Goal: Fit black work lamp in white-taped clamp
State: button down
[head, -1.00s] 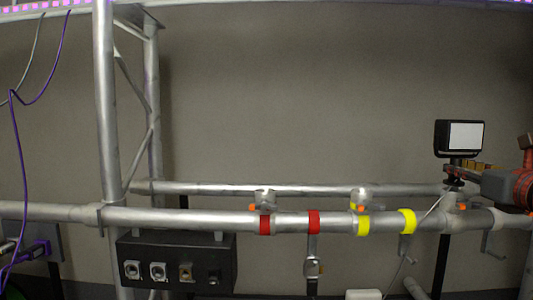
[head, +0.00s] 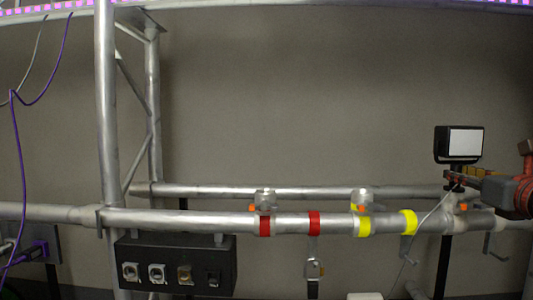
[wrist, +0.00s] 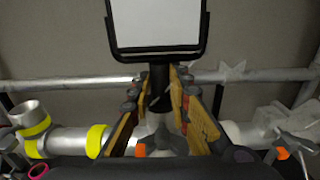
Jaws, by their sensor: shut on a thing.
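The black work lamp (head: 458,144), with a pale square face, stands upright at the right of the head view. It also fills the top middle of the wrist view (wrist: 158,26). My gripper (head: 457,178) comes from the right and is shut on the lamp's dark stem; the fingers show on both sides of the stem in the wrist view (wrist: 160,84). The white-taped clamp (head: 459,201), with an orange tip, sits on the front pipe right below the gripper. The stem's lower end is over this clamp, partly hidden by the fingers; I cannot tell whether it is inside.
The front pipe (head: 190,220) carries a red-taped clamp (head: 265,199) and a yellow-taped clamp (head: 363,198) to the left. A second pipe (head: 220,189) runs behind. A thin pale cable (head: 425,220) hangs near the white-taped clamp. A black socket box (head: 177,262) hangs at left.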

jog(key=c, duration=1.6)
grip_release()
jog(key=shift+f, duration=0.1)
jog(key=shift+f, duration=0.1)
jog(key=s, duration=0.7)
jog(key=shift+s, duration=0.25)
